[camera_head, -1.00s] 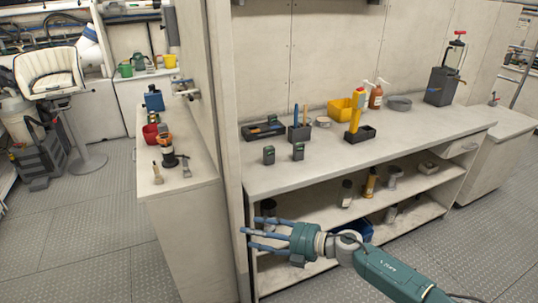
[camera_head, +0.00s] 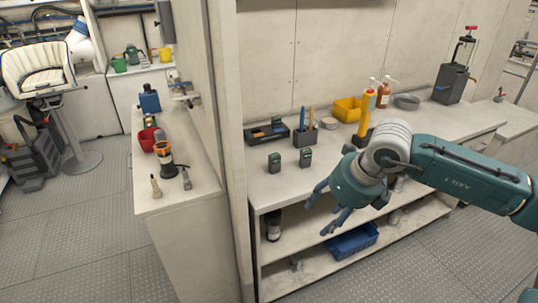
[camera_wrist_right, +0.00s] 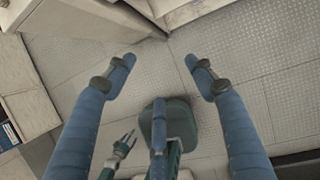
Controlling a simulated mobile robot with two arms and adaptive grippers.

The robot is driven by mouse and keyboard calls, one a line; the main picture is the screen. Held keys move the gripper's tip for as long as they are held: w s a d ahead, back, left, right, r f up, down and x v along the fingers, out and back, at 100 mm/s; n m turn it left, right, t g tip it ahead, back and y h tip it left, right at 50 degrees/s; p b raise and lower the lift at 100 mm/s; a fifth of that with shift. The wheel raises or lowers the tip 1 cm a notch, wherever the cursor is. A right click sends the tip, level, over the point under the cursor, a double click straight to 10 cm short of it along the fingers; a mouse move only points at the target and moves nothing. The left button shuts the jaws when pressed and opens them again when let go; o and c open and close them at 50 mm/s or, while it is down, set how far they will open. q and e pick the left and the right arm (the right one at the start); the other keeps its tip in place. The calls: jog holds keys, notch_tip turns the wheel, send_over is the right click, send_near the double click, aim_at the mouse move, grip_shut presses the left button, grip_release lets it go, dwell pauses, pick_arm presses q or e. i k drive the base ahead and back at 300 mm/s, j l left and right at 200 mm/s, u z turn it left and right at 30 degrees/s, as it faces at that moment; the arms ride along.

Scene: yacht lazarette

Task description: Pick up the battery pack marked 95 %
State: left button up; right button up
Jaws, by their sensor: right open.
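Two small dark packs with green-tinted faces stand upright on the long workbench, a left one (camera_head: 274,162) and a right one (camera_head: 305,157). Their markings are too small to read, so I cannot tell which is marked 95 %. My right gripper (camera_head: 328,208) is open and empty, in front of the bench edge and lower right of the packs, fingers pointing down.
The workbench (camera_head: 252,190) also holds a black tray (camera_head: 268,134), a pen holder (camera_head: 304,136), a yellow bin (camera_head: 347,109) and a yellow tool (camera_head: 366,112). A blue bin (camera_head: 352,241) sits on the lower shelf. A wall post (camera_head: 230,150) stands left of the bench.

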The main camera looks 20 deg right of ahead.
aim_at(275, 159)
jog(key=i, duration=1.15)
